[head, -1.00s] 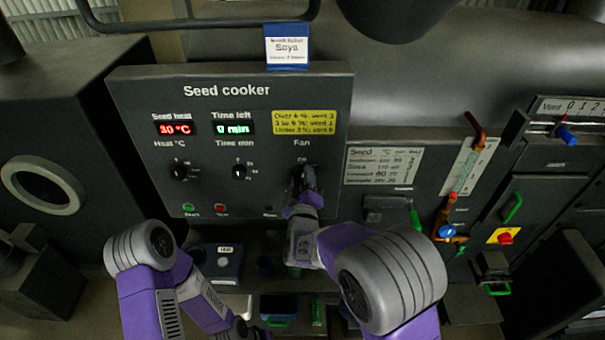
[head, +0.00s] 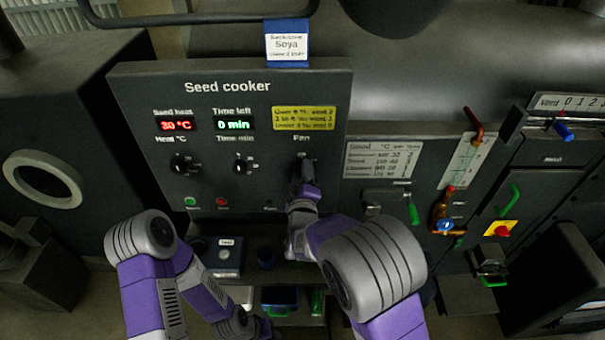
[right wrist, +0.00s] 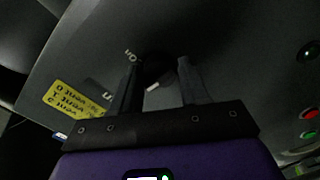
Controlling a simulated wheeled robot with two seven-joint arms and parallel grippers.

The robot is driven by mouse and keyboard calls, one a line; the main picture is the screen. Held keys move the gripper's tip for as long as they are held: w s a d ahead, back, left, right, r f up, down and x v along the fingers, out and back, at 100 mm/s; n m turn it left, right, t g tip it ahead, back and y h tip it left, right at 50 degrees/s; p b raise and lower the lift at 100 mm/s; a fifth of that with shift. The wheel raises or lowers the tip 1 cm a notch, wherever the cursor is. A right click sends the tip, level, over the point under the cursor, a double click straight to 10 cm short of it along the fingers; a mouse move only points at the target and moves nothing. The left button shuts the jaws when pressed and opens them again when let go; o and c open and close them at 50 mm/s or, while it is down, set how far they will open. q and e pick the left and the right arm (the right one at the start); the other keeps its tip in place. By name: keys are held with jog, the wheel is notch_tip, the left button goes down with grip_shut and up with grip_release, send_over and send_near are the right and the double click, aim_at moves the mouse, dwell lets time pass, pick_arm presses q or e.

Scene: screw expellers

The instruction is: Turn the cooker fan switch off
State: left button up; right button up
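The dark seed cooker panel (head: 130,92) faces me, with the fan knob under the word "Fan" at its right side. The knob is mostly hidden in the head view by my right gripper (head: 303,172). In the right wrist view the dark round fan knob (right wrist: 158,70) sits between the two fingers of the right gripper (right wrist: 160,80), with an "on" label beside it. The fingers stand apart on either side of the knob; firm contact is not clear. My left gripper (head: 256,328) is low at the bottom edge, its fingers too small to read.
The heat knob (head: 180,164) and time knob (head: 241,164) are left of the fan knob. Below them are a green button (head: 190,201) and a red button (head: 222,202). A yellow label (head: 304,118) is above the fan knob. Levers and a green handle (head: 413,213) stand to the right.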

jog(key=o, duration=0.3)
jog(key=s, duration=0.7)
jog(key=shift+s, duration=0.3)
